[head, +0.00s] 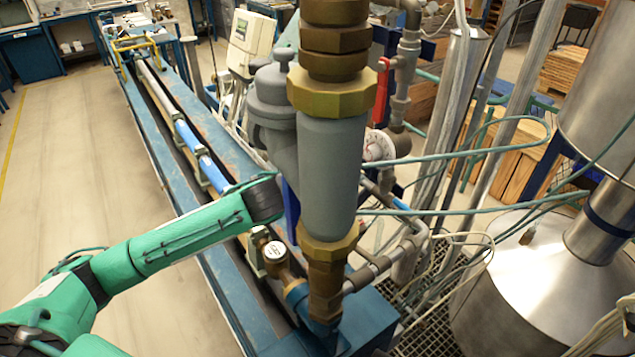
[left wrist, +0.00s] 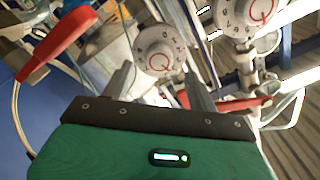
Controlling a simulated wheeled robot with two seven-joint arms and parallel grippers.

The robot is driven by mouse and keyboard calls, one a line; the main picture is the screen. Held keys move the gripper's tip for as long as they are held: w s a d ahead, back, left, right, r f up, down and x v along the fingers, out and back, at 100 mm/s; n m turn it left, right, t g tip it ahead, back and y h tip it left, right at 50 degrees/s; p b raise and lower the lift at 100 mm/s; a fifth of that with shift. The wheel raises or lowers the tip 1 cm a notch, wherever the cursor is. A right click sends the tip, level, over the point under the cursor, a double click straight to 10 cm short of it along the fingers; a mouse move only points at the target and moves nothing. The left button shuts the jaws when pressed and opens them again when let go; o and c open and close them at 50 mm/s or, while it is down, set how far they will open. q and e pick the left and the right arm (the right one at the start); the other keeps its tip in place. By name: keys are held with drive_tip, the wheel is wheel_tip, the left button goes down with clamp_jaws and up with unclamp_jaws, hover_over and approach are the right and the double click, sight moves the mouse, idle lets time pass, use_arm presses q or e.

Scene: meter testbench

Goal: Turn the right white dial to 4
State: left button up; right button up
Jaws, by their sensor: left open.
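Two white dials with dark numbers and a red Q show in the left wrist view. One dial (left wrist: 155,50) lies ahead of the space between my left gripper's fingers, and the other dial (left wrist: 247,14) is at the upper right, cut by the frame edge. In the head view one white dial (head: 378,147) shows behind the grey cylinder, partly hidden by it. My left gripper (left wrist: 162,76) is open and empty, its fingers apart. In the head view it is hidden behind the cylinder. I cannot tell whether a finger touches the nearer dial. My right gripper is not in view.
A large grey cylinder with brass fittings (head: 330,170) stands in front of the dials. Red handles (left wrist: 55,45) and (left wrist: 235,105) flank my gripper. Pipes and green hoses (head: 460,155) run to the right, beside a metal tank (head: 520,285). Open floor (head: 70,160) lies left.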

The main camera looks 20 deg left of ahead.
use_arm(q)
drive_tip(key=b+v, duration=0.3)
drive_tip(key=v, duration=0.5)
drive_tip(key=shift+s+a, duration=0.2)
drive_tip(key=shift+s, duration=0.05)
